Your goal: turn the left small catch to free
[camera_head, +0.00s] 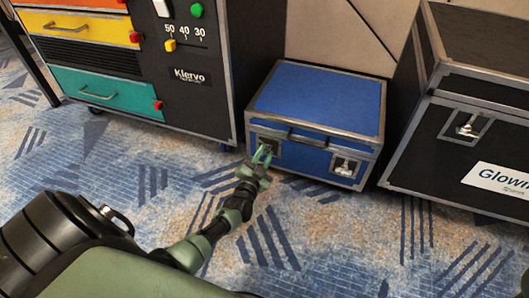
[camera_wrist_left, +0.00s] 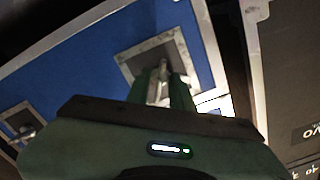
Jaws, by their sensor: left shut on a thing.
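The blue case (camera_head: 318,95) with metal edges stands on the carpet. It has a dark handle (camera_head: 303,139) on its front, between two catches. The left small catch (camera_head: 270,148) is mostly hidden behind my left gripper (camera_head: 262,156). In the left wrist view, the catch's square metal plate (camera_wrist_left: 133,66) shows around the fingertips, and my left gripper (camera_wrist_left: 163,85) is shut on the small catch at its middle. The right catch (camera_head: 346,166) also shows in the left wrist view (camera_wrist_left: 22,122). My right gripper is out of view.
A dark cabinet (camera_head: 195,105) with coloured drawers, knobs and a Klervo label stands close on the left. A large black case (camera_head: 440,150) with a white label stands close on the right. Patterned carpet (camera_head: 330,240) in front is clear.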

